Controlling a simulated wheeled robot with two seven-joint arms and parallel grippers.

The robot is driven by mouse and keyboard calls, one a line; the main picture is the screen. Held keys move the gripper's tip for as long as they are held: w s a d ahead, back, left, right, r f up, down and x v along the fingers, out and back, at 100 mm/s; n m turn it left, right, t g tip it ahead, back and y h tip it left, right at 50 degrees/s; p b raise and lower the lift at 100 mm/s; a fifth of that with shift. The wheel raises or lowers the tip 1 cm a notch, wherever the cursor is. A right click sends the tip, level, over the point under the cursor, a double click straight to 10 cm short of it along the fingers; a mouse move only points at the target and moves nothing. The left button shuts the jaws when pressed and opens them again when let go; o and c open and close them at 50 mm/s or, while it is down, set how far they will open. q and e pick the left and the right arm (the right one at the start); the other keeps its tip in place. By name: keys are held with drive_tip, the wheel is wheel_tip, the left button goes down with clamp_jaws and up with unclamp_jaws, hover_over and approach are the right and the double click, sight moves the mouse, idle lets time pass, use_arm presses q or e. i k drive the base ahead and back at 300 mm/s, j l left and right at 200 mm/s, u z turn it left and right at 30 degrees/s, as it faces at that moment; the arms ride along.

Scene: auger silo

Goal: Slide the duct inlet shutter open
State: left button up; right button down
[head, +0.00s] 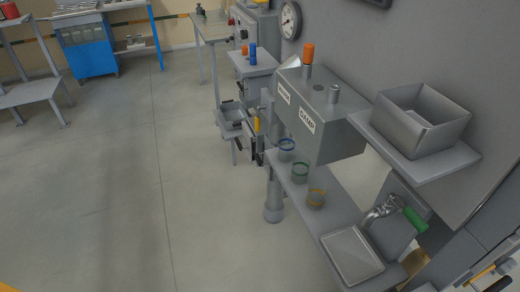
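Neither of my grippers shows in the head view. A grey sheet-metal housing (318,110) is fixed along the wall right of centre, with two white labels too small to read surely and an orange-topped knob (308,53) on top. Left of it a small upright yellow handle (257,125) stands beside dark fittings. I cannot tell for sure which part is the duct inlet shutter, nor whether it is open or shut.
An open metal box (421,116) sits on a wall shelf. A blue cabinet (88,52) stands far left. The floor (120,190) is clear.

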sight(265, 164)
drive_tip(key=i+j+z, duration=0.1)
drive_tip(key=i+j, duration=0.15)
drive_tip(key=i+j+z, duration=0.1)
drive_tip(key=j, duration=0.35)
drive_tip(key=i+j+z, duration=0.15)
drive_tip(key=i+j, duration=0.15)
drive_tip(key=i+j+z, duration=0.1)
drive_tip(key=j, duration=0.4)
drive_tip(key=i, duration=0.05)
